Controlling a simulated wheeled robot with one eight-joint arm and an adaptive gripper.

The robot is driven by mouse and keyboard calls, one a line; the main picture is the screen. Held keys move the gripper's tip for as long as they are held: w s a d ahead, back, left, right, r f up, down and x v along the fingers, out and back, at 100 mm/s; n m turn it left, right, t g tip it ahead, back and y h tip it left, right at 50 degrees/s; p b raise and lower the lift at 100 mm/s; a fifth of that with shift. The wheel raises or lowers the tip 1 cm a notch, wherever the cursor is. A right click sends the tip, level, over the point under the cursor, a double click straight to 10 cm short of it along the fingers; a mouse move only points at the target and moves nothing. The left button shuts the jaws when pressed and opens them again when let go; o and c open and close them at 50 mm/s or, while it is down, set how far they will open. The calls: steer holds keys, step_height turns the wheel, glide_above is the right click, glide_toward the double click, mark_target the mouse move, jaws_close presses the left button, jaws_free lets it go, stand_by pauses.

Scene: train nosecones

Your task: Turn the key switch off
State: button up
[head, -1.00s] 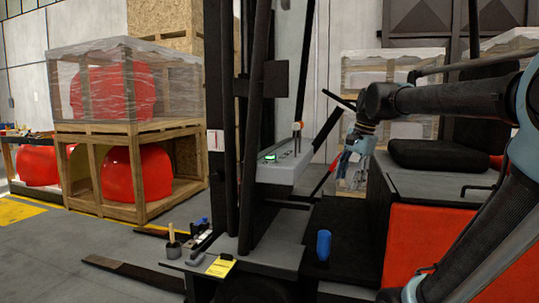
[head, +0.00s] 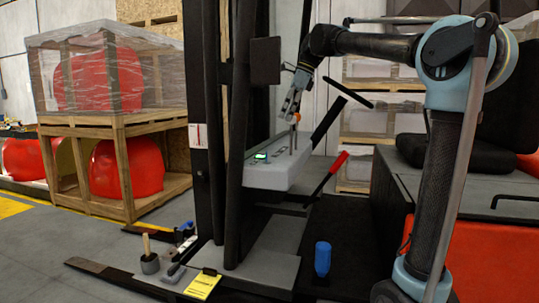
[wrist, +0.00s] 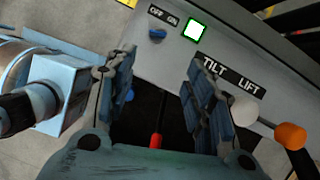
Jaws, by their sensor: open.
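The key switch is a small blue knob (wrist: 157,33) on the grey control panel (wrist: 233,60), below an "OFF ON" label (wrist: 164,15). Its handle looks turned sideways in the wrist view. A lit white screen with a green border (wrist: 195,30) is beside it; in the head view the screen (head: 260,156) glows green. My gripper (wrist: 163,65) is open and empty, its fingers apart, with the knob beyond them near the top of the wrist view. In the head view my gripper (head: 288,110) hangs above the panel (head: 268,176). I cannot make out the knob there.
Levers with an orange knob (wrist: 290,136) and a white knob (wrist: 244,108) stand right of my fingers by the "TILT" and "LIFT" labels. A red-handled lever (head: 340,160), the steering wheel (head: 348,95) and dark mast posts (head: 233,130) are close by.

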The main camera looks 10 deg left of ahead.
steer(key=x, duration=1.7)
steer(key=shift+s+a+r, duration=0.25)
steer(key=shift+s+a, duration=0.1)
steer(key=shift+a, duration=0.05)
steer(key=shift+c, duration=0.5)
